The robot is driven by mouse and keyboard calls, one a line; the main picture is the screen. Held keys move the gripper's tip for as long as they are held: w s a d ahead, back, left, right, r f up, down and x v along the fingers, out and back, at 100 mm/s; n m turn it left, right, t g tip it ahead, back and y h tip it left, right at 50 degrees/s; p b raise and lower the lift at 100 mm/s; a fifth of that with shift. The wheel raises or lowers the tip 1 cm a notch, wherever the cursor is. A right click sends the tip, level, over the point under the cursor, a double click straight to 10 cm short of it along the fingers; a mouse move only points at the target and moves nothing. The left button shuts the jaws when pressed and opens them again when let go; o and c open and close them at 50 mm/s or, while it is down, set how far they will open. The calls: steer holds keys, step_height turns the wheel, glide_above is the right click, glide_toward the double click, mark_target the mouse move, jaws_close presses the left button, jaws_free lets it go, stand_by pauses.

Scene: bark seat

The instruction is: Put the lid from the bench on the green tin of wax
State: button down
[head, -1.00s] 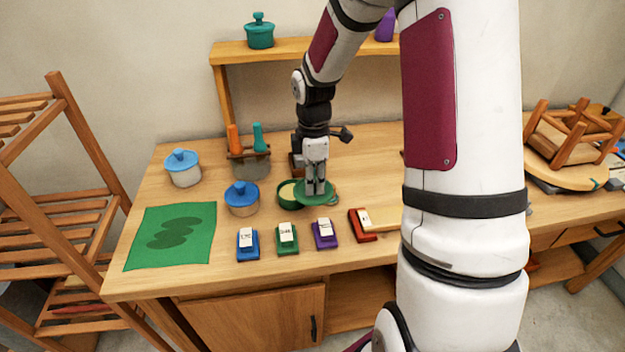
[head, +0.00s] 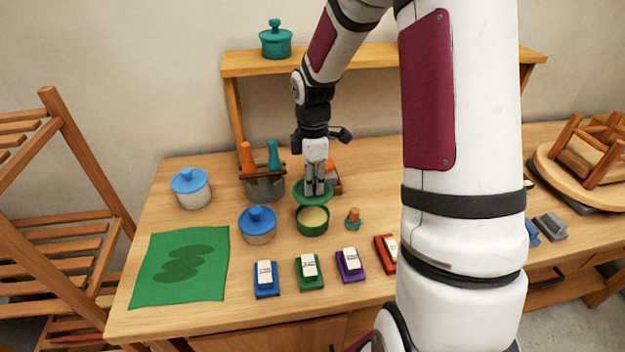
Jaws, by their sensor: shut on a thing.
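The green tin (head: 312,226) stands open on the bench (head: 185,222), with pale yellow wax showing inside. My gripper (head: 314,191) points down and is shut on the green lid (head: 301,198). The lid appears roughly level, at the far side of the tin's opening in the picture and overlapping its back rim. The wax at the front of the tin is still in plain sight. How high the lid is above the rim, and whether they touch, I cannot tell.
Beside the tin are a blue-lidded pot (head: 257,226) and a small orange-knobbed piece (head: 353,219). A caddy with orange and teal handles (head: 264,184) stands behind left. Several labelled blocks (head: 309,272) line the front. A green cloth (head: 205,282) lies left.

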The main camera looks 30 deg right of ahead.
steer(key=shift+w+f+b, duration=0.1)
steer(key=shift+f+b, duration=1.5)
steer(key=shift+f, duration=1.85)
steer(key=shift+f, duration=0.55)
steer(key=c, duration=1.3)
jaws_free()
steer(key=o, duration=0.9)
steer(key=shift+r+p, duration=2.15)
steer(key=shift+r, duration=1.35)
